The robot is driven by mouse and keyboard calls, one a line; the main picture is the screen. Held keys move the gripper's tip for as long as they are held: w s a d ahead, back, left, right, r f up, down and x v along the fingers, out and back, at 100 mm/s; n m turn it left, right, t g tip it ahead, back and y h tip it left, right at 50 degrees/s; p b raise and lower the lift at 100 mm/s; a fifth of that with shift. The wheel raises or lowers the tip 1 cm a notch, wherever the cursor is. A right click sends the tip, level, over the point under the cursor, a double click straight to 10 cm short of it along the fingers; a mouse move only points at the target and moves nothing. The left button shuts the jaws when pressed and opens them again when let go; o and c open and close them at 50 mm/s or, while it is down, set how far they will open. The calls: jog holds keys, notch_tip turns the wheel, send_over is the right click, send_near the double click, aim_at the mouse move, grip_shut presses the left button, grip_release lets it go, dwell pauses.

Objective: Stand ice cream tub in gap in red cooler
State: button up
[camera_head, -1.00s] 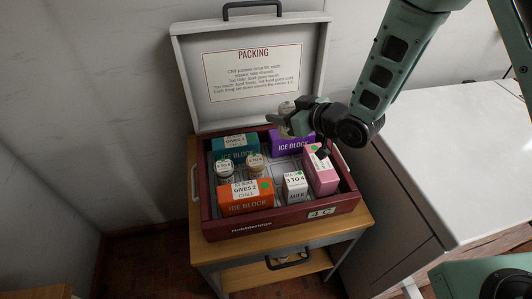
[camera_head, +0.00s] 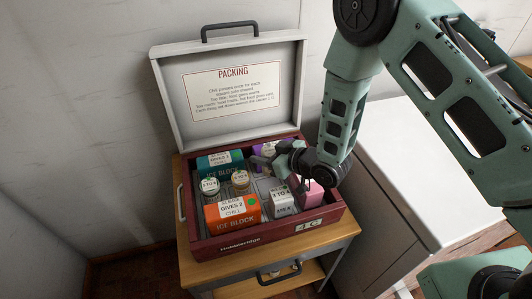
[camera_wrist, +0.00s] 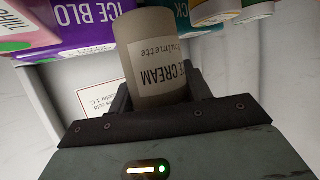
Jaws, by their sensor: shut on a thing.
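The ice cream tub (camera_wrist: 153,45) is a pale beige cylinder with a white label. In the wrist view it is between the fingers of my gripper (camera_wrist: 158,95), which is shut on it. In the head view my gripper (camera_head: 272,160) is low over the back right part of the red cooler (camera_head: 222,246), between the purple ice block (camera_head: 262,152) and the milk carton (camera_head: 283,204). The tub is hidden there by my gripper and arm. Whether its base touches the cooler floor cannot be told.
The cooler also holds a teal ice block (camera_head: 222,168), an orange ice block (camera_head: 232,213), two small jars (camera_head: 210,187) and a pink carton (camera_head: 313,193). Its lid (camera_head: 232,95) stands open behind. A white counter (camera_head: 415,160) is at the right.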

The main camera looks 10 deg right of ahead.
jog(key=shift+f+b, duration=0.65)
jog(key=o, duration=1.1)
jog(key=shift+r, duration=0.1)
jog(key=shift+r+p, duration=0.55)
jog(key=shift+p, duration=0.1)
jog(key=b+v, duration=0.2)
jog(key=v, duration=0.9)
jog(key=s+r+g+h, duration=0.3)
jog(key=s+r, duration=0.1)
jog(key=s, duration=0.4)
jog(key=s+r+m+g+h, duration=0.1)
jog(key=s+r+g+h, duration=0.2)
jog(key=s+r, duration=0.2)
jog(key=s+d+r+g+h, duration=0.1)
jog(key=s+r, duration=0.4)
jog(key=s, duration=0.6)
jog(key=shift+d+g+h, duration=0.15)
jog(key=shift+g+h, duration=0.75)
jog(key=shift+g, duration=0.3)
